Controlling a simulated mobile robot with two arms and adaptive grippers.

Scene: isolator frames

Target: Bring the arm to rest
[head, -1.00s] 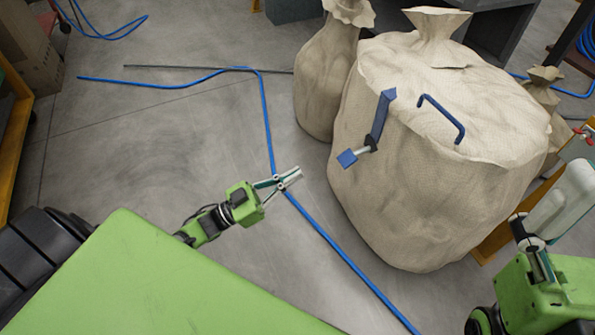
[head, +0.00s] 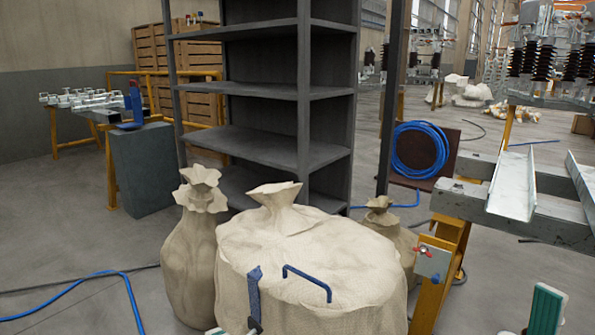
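My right gripper (head: 528,318) is at the bottom right edge.
A smaller sack (head: 188,255) stands to the left, another (head: 385,228) behind right. A dark shelf (head: 270,148) rises behind. A yellow stand with a switch box (head: 433,261) and metal beams are close on the right. A blue hose (head: 129,292) lies on open floor at left.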

